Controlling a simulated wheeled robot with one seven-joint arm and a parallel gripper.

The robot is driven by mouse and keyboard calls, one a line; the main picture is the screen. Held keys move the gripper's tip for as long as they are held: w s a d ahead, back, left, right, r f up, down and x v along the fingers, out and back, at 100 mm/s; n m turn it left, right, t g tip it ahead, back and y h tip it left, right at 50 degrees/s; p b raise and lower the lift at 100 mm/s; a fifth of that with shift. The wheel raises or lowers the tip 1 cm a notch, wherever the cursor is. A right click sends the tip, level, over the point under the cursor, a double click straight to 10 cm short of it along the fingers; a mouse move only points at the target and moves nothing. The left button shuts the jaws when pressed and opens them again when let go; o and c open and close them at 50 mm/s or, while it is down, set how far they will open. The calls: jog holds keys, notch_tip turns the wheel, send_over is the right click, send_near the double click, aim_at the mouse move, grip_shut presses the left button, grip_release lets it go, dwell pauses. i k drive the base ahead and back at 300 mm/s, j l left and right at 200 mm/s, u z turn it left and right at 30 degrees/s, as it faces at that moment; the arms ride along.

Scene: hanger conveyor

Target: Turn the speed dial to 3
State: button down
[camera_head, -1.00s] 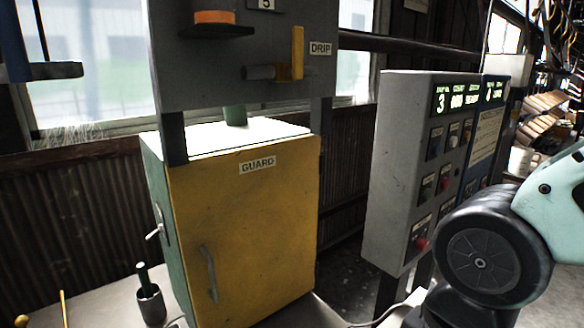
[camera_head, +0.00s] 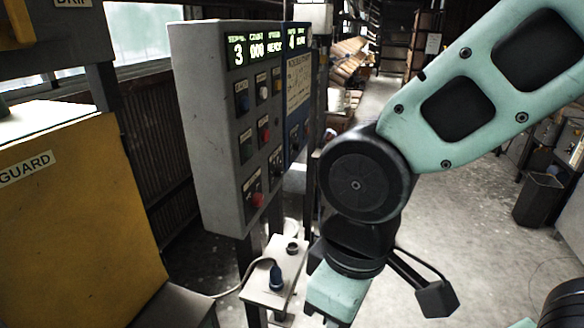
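The grey control panel (camera_head: 205,130) stands left of centre, its face angled to the right. Its green display (camera_head: 254,50) shows a 3 at the left, then 000. Several buttons and knobs sit below, with labels too small to read, so I cannot tell which one is the speed dial or where it points. A dark knob (camera_head: 294,139) shows on the blue panel (camera_head: 297,100) joined at the right, whose display seems to read 4. I cannot make out my gripper's fingertips.
A yellow guard cabinet (camera_head: 75,210) stands at the left. A dark bin (camera_head: 537,198) is at the right. Open floor runs back through the aisle.

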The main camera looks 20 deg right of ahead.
aim_at(279, 173)
jog(key=i+l, duration=0.2)
jog(key=l, duration=0.2)
jog(key=i+l, duration=0.25)
jog(key=l, duration=0.15)
jog(key=i+l, duration=0.2)
jog(key=l, duration=0.25)
